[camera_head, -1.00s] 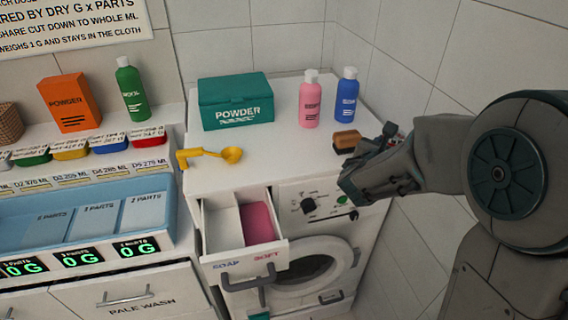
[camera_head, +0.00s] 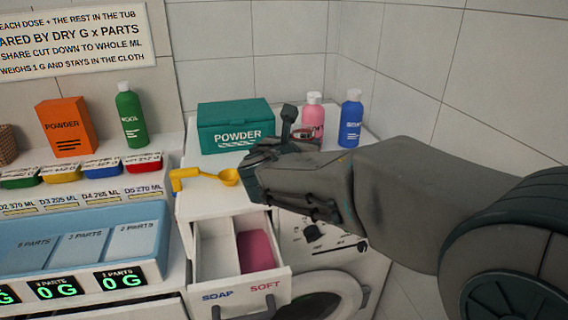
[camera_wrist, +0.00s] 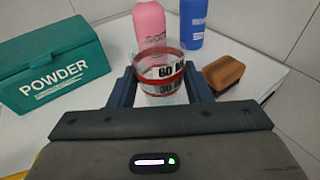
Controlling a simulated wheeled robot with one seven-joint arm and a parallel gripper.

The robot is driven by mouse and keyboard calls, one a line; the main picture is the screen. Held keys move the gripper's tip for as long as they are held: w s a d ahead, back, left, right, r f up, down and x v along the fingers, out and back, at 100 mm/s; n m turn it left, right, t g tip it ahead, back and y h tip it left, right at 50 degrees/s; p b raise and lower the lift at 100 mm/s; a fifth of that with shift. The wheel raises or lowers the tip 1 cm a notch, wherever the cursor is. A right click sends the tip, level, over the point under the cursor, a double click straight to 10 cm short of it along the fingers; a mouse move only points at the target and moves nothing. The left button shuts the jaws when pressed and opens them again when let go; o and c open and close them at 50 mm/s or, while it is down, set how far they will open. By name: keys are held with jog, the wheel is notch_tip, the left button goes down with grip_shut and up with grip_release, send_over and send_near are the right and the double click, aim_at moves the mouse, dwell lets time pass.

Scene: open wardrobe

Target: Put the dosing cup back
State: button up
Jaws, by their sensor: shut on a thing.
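The dosing cup (camera_wrist: 160,76) is a clear cup with red bands and "60" and "30" marks. In the wrist view it stands upright between the two fingers of my gripper (camera_wrist: 161,88), which is shut on it. In the head view my gripper (camera_head: 287,130) is above the washer top, in front of the teal powder box and the pink bottle. Part of the cup (camera_head: 305,134) shows there as a small red-rimmed piece beside the finger; the rest is hidden by my gripper.
The teal powder box (camera_head: 234,128), pink bottle (camera_head: 313,117) and blue bottle (camera_head: 351,119) stand at the back of the washer top. A yellow scoop (camera_head: 205,177) lies at its left. A brown block (camera_wrist: 223,72) is to the right. The soap drawer (camera_head: 240,270) is open in front.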

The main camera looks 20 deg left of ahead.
jog(key=a+f, duration=0.1)
jog(key=w+a+f, duration=0.1)
jog(key=a, duration=0.1)
jog(key=w+a+f, duration=0.1)
jog(key=shift+a+p, duration=0.3)
jog(key=shift+s+f, duration=0.1)
jog(key=shift+f, duration=1.9)
jog(key=shift+f, duration=0.2)
jog(key=o, duration=1)
jog(key=shift+r, duration=0.1)
